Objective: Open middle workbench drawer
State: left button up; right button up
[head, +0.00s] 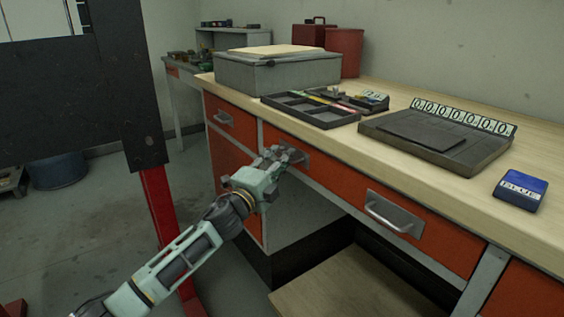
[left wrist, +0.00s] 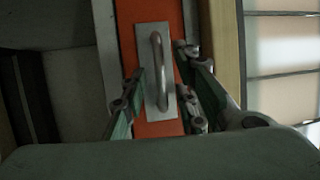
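The middle drawer (head: 340,178) is a wide orange front under the wooden worktop, flush with the bench. It has two metal handles. My left gripper (head: 284,156) is at its left handle and partly hides it in the head view. In the left wrist view the curved handle (left wrist: 158,70) on its grey plate lies between the two spread fingers of my left gripper (left wrist: 160,82). The fingers are open, one on each side, with no clear contact. The right handle (head: 392,216) is free. My right gripper is not in view.
The worktop (head: 400,103) carries a grey box (head: 275,74), a divided tray (head: 311,110), a dark plate with number tiles (head: 435,138) and a blue box (head: 520,191). A dark panel on a red post (head: 160,205) stands at left. Open space lies below the drawer.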

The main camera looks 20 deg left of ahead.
pick_arm(q)
jog(key=shift+w+d+r, duration=0.1)
jog(key=shift+w, duration=0.2)
jog(key=shift+c, duration=0.7)
grip_shut()
